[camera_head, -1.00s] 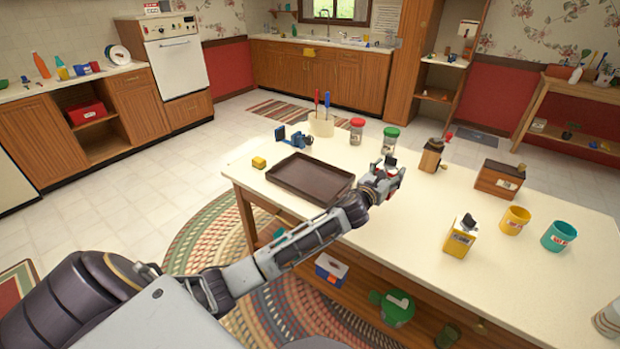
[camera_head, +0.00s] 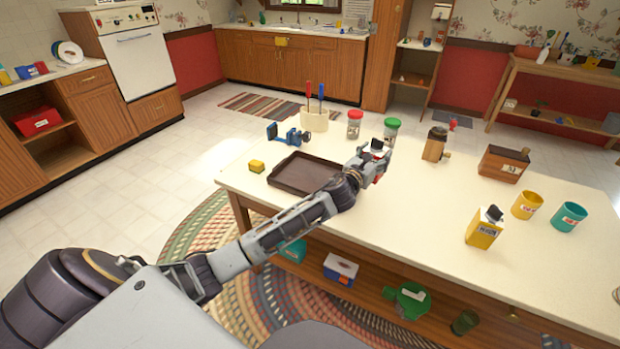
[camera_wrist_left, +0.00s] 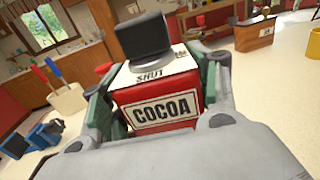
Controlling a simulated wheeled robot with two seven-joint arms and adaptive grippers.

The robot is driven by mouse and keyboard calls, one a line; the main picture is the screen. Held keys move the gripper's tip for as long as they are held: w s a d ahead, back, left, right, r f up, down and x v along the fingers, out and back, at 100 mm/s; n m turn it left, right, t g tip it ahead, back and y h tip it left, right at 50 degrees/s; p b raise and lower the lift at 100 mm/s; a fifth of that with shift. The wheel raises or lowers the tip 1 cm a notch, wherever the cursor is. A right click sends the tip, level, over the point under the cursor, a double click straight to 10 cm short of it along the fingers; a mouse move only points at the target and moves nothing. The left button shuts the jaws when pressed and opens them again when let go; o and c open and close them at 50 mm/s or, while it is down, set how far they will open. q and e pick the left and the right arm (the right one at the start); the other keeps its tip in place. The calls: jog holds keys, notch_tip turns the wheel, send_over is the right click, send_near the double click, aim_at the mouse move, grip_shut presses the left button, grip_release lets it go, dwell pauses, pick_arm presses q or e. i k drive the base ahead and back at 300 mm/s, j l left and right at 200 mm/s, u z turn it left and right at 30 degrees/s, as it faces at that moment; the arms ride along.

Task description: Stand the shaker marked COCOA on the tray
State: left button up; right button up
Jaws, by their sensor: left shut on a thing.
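The COCOA shaker (camera_wrist_left: 163,110) is a red box with a white top marked SHUT and a black cap. In the head view its black cap (camera_head: 377,145) shows, the rest mostly hidden by my gripper. My left gripper (camera_head: 375,162) is shut on the shaker, one finger on each side, and holds it roughly upright. The dark brown tray (camera_head: 302,190) lies flat and empty on the table. The gripper and shaker are just right of the tray, whose right end is partly covered by my arm. I cannot tell the shaker's height above the table. My right gripper is not seen.
Red-lidded (camera_head: 355,124) and green-lidded (camera_head: 391,130) jars stand behind the shaker. A yellow shaker (camera_head: 484,230) and cups (camera_head: 527,204) stand right. The table's middle (camera_head: 420,200) is clear.

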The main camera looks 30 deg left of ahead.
aim_at(300, 174)
jog(key=j+z, duration=0.1)
jog(key=j, duration=0.45)
jog(key=k+j+z, duration=0.1)
jog(key=j, duration=0.45)
jog(key=k+j+z, duration=0.1)
jog(key=j, duration=0.45)
jog(key=k+j+z, duration=0.1)
jog(key=j, duration=0.4)
